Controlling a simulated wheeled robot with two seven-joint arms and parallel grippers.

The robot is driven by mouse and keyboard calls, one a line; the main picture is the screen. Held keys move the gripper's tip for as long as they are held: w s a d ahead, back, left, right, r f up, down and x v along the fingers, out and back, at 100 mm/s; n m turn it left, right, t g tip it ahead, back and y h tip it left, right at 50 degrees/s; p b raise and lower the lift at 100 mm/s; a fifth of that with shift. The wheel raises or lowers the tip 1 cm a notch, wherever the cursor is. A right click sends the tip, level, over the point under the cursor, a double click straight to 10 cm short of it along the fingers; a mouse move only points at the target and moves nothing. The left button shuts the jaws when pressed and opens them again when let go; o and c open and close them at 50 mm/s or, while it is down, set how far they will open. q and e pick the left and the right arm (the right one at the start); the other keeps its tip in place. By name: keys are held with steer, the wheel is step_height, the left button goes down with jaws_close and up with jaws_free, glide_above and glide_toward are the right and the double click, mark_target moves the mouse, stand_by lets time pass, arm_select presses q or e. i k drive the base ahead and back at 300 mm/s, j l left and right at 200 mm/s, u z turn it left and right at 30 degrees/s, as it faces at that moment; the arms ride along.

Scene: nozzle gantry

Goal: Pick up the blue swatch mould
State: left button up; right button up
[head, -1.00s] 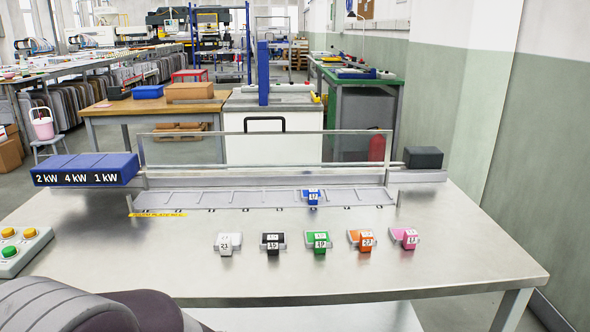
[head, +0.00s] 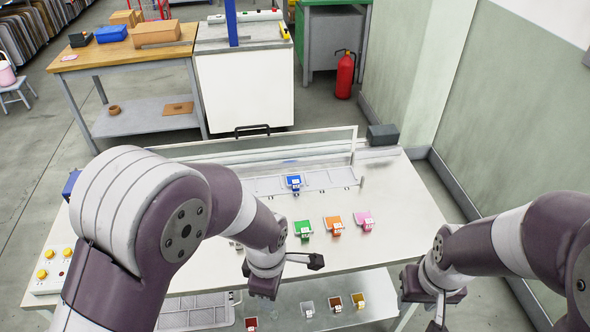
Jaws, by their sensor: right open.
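The blue swatch mould (head: 294,181) sits upright on the long grey slotted plate (head: 331,176) at the back of the metal table, with a white number tag on it. My left arm reaches over the table from the left. Its gripper (head: 283,266) hangs in front of the blue mould, on the near side of the green mould, and apart from both. I cannot tell how its jaws stand. My right gripper (head: 437,312) is open and empty at the lower right, beyond the table's right edge, partly near the picture's bottom edge.
Green (head: 303,229), orange (head: 334,226) and pink (head: 364,222) moulds stand in a row in front of the plate. My left arm hides most of the row's left end. A clear panel (head: 330,135) and a dark block (head: 382,134) stand behind. More small moulds lie on the lower shelf (head: 290,292).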

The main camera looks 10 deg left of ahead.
mark_target(293, 182)
steer(key=i, duration=1.45)
